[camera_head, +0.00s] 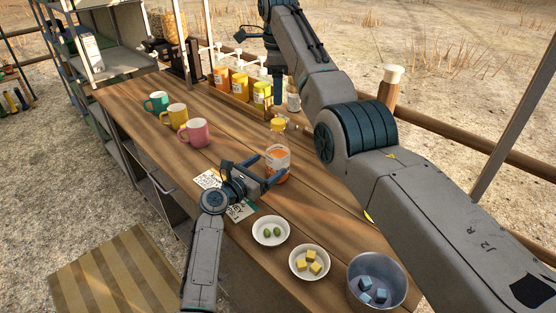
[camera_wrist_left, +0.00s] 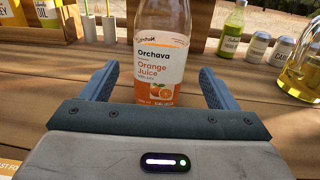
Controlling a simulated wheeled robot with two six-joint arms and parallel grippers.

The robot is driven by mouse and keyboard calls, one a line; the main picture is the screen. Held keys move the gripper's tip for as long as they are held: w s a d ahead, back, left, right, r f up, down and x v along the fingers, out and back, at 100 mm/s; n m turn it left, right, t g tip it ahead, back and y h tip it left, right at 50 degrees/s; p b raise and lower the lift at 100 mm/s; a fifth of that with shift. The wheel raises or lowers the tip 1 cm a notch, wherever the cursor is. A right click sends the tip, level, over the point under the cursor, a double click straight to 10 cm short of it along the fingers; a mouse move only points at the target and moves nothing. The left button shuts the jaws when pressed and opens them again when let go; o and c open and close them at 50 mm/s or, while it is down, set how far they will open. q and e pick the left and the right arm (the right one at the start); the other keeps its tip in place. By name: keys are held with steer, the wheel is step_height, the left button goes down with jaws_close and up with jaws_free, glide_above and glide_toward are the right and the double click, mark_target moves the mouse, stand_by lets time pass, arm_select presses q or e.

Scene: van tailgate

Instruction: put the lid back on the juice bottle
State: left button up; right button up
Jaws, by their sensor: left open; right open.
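The juice bottle (camera_head: 278,160), clear with orange juice and a white and orange label, stands upright on the wooden counter. In the left wrist view the bottle (camera_wrist_left: 160,60) fills the middle, its top cut off. A yellow lid-like shape (camera_head: 278,124) shows at the bottle's top in the head view; I cannot tell whether it is seated there. My left gripper (camera_head: 266,171) is open and low, its fingers (camera_wrist_left: 158,75) on either side of the bottle with gaps showing. My right gripper (camera_head: 277,95) is open, pointing down behind the bottle, partly hidden by its arm.
Green, yellow and pink mugs (camera_head: 196,132) stand left of the bottle. Syrup bottles (camera_head: 240,84) stand behind. Bowls of olives (camera_head: 270,231) and yellow cubes (camera_head: 309,262) and a metal bucket (camera_head: 376,282) are in front. A card (camera_head: 240,211) lies beneath my left gripper.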

mark_target(272, 163)
arm_select(q)
steer(key=x, duration=0.5)
steer(key=shift+w+d, duration=0.2)
steer(key=shift+w, duration=0.05)
